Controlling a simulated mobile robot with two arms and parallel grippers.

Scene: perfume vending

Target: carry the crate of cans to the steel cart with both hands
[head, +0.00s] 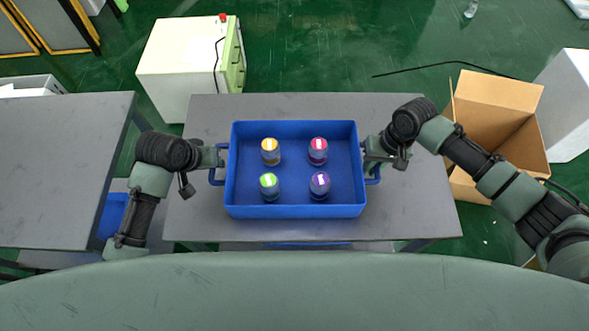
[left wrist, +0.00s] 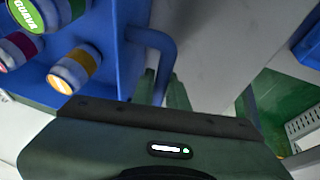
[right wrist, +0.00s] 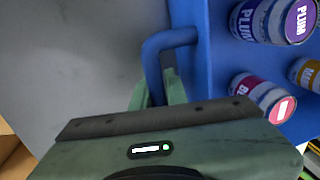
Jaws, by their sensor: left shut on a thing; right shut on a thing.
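The blue crate (head: 295,212) is level over a grey metal tabletop (head: 410,205); whether it touches the top I cannot tell. My left gripper (head: 217,160) is shut on the crate's left handle, which shows as a blue bar (left wrist: 158,42) in the left wrist view. My right gripper (head: 373,160) is shut on the right handle, a bar (right wrist: 165,42) in the right wrist view. I cannot tell which surface is the steel cart.
Another grey table (head: 55,165) stands on the left, with a gap before the middle one. A white cabinet (head: 180,60) stands behind. An open cardboard box (head: 495,115) stands on the green floor at the right, near my right arm.

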